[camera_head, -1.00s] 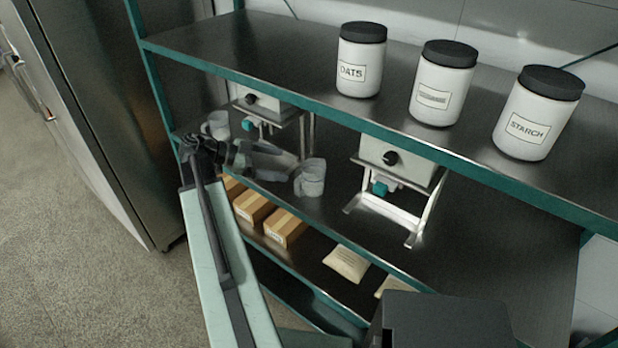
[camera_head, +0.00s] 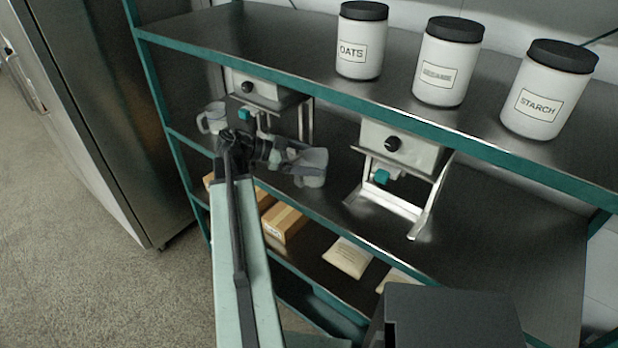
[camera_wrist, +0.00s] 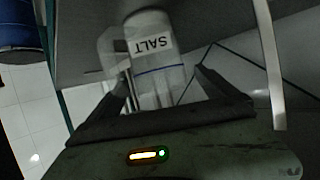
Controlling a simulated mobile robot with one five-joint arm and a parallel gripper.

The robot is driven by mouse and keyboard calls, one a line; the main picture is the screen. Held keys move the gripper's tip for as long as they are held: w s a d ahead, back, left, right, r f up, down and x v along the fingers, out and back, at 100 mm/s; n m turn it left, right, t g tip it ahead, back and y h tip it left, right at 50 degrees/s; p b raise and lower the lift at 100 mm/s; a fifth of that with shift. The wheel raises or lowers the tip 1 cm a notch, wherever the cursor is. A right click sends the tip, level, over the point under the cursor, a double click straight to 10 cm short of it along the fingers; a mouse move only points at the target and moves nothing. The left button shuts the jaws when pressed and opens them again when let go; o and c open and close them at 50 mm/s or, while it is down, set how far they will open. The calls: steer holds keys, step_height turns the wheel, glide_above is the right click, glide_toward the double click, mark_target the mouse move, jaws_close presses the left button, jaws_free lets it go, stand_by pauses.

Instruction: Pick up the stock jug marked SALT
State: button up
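The clear jug marked SALT (camera_wrist: 155,62) appears upside down in the wrist view, with a white label and a blue line. In the head view, a clear jug (camera_head: 314,166) stands on the middle shelf, partly hidden by my gripper (camera_head: 292,157). In the wrist view, my gripper (camera_wrist: 168,88) is open, its dark fingers on either side of the jug. A gap shows between the jug and the right finger; contact at the left finger cannot be told. A second clear jug (camera_head: 212,118) stands farther left, its label unreadable.
Two mills, one at left (camera_head: 256,88) and one at right (camera_head: 400,146), flank the jug. Jars marked OATS (camera_head: 361,62) and STARCH (camera_head: 535,105) stand on the upper shelf (camera_head: 290,75), above my arm. Boxes (camera_head: 284,222) and packets (camera_head: 347,257) lie below.

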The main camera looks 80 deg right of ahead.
steer(key=shift+s+d+f, duration=0.15)
steer(key=shift+s+f, duration=0.15)
steer(key=shift+s, duration=0.15)
steer(key=shift+r, duration=0.1)
steer(key=c, duration=1.6)
steer(key=shift+o, duration=0.2)
steer(key=shift+r+p, duration=0.55)
steer(key=shift+p, duration=0.05)
steer(key=w+a+r+p, duration=0.4)
steer(key=w+a, duration=0.7)
steer(key=shift+w, duration=0.35)
